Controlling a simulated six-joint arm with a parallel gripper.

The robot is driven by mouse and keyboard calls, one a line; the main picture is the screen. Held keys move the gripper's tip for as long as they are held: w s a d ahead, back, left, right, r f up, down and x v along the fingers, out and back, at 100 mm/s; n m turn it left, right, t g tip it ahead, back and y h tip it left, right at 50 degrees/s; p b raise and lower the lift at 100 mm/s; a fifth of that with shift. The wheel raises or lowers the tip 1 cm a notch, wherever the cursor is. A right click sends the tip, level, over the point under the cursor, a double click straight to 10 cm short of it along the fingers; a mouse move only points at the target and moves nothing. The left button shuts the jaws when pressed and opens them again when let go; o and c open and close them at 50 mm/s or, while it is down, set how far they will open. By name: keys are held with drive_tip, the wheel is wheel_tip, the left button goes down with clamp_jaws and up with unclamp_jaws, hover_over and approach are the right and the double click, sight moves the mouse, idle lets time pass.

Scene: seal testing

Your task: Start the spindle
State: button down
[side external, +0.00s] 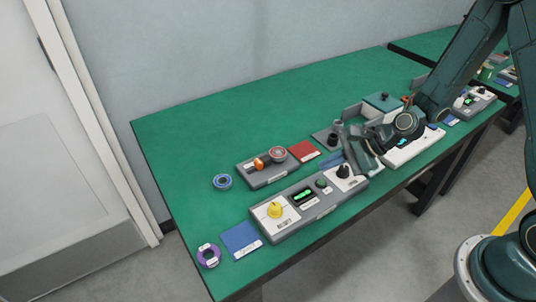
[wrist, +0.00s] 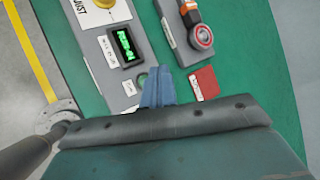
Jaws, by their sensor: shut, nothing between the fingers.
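A long grey control unit (side external: 318,207) lies along the front edge of the green table. It carries a yellow knob (side external: 274,209), a lit green display (side external: 304,196), a green round button (side external: 321,184) and a black knob (side external: 344,171). My gripper (wrist: 158,72) is shut and empty, its blue fingers pointing towards the unit. In the wrist view the green button (wrist: 142,80) shows just left of the fingertips, partly hidden by them. The display (wrist: 124,45) is further up. I cannot tell whether the fingers touch the unit.
Behind the unit is a smaller grey box (side external: 268,172) with an orange-and-black handle and a red-rimmed round part. A red card (side external: 304,151), a blue card (side external: 241,239), a blue ring (side external: 222,182) and a purple ring (side external: 208,255) lie nearby. The table's back left is clear.

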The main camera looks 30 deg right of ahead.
drive_tip(key=shift+r, duration=1)
drive_tip(key=s+d+r+n+g+h, duration=0.1)
drive_tip(key=s+r+n+h, duration=0.1)
drive_tip(key=s+r+n, duration=0.35)
drive_tip(key=s+d+r+n+h, duration=0.1)
drive_tip(key=s+r+n, duration=0.2)
drive_tip(key=r+n, duration=0.4)
drive_tip(key=s+d+r+n+h, duration=0.3)
drive_tip(key=s+r+n, duration=0.3)
drive_tip(key=s, duration=0.8)
wheel_tip(320, 180, up, 3)
drive_tip(key=shift+s+d+r, duration=0.1)
drive_tip(key=shift+s+d, duration=0.1)
drive_tip(key=shift+d, duration=0.45)
